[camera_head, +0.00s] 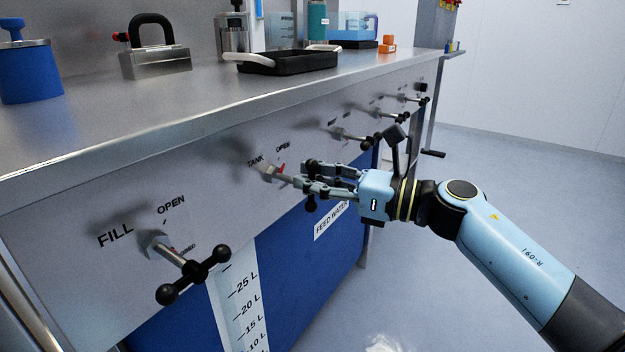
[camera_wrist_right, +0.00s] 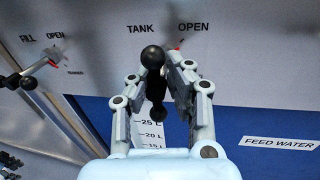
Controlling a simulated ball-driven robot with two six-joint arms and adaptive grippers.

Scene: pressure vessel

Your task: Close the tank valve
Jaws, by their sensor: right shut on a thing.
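The tank valve (camera_head: 276,173) sticks out of the grey panel under the labels TANK and OPEN, with a small red pointer beside its stem. In the right wrist view its black ball-ended handle (camera_wrist_right: 154,84) stands nearly upright between the fingers. My right gripper (camera_head: 308,180) comes in from the right and is shut on this handle, which it partly hides in the head view. In the right wrist view the red mark lies to the right of the handle, near the word OPEN. My left gripper is not in view.
The fill valve (camera_head: 185,265) with a black ball-ended handle is at the near left. Several more valves (camera_head: 352,136) line the panel farther right. A blue tank (camera_head: 310,270) with a litre scale is below. The bench top (camera_head: 130,110) overhangs the panel. Open floor lies right.

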